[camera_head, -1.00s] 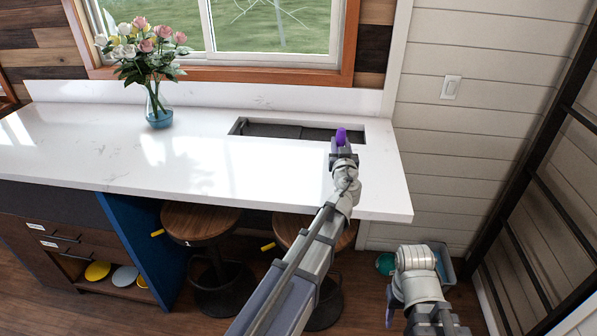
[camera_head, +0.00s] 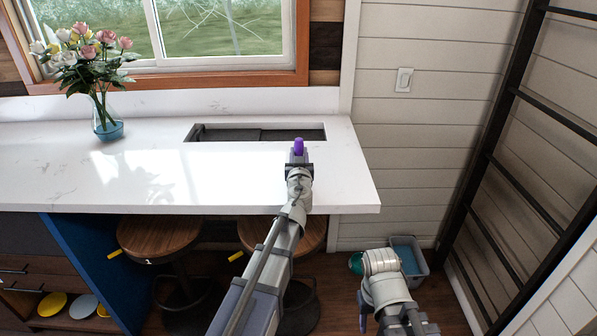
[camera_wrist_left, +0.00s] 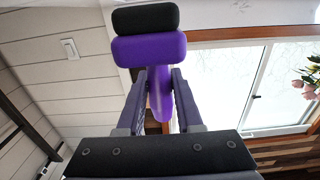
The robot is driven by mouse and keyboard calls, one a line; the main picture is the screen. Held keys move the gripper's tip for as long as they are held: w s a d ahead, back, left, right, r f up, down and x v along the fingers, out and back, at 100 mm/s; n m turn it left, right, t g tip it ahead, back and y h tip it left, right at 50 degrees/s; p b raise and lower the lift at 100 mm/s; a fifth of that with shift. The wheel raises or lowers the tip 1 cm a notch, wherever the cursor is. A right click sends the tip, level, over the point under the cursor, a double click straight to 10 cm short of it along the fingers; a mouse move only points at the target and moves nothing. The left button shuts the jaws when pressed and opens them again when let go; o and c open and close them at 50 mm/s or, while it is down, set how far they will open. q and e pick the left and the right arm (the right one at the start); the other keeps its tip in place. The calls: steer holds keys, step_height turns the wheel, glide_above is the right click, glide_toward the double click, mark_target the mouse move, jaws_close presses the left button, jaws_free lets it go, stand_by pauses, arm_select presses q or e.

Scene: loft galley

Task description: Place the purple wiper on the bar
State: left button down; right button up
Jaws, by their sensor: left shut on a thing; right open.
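The purple wiper (camera_head: 299,146) is held in my left gripper (camera_head: 298,160), above the right part of the white bar (camera_head: 240,170). In the left wrist view the wiper (camera_wrist_left: 150,48) shows a purple head with a black end, and its purple handle is between the fingers of my left gripper (camera_wrist_left: 158,100). In the head view most of the wiper is hidden behind the gripper. I cannot tell its exact height over the bar. My right gripper (camera_head: 385,325) is low in front of the bar at the right, open, with its fingers mostly out of clear view.
A glass vase of flowers (camera_head: 108,128) stands on the bar at the left. A dark recess (camera_head: 255,134) lies in the bar near the window. Stools (camera_head: 160,235) stand under the bar, and a grey bin (camera_head: 410,255) is on the floor at right. The bar's middle is clear.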

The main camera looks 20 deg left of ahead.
arm_select(q)
steer(key=shift+f+b, duration=1.9)
steer(key=shift+b, duration=0.05)
steer(key=shift+r, duration=0.15)
steer(key=c, duration=0.6)
jaws_free()
steer(key=shift+o, duration=0.2)
steer(key=shift+r, duration=0.1)
steer(key=v, duration=1.2)
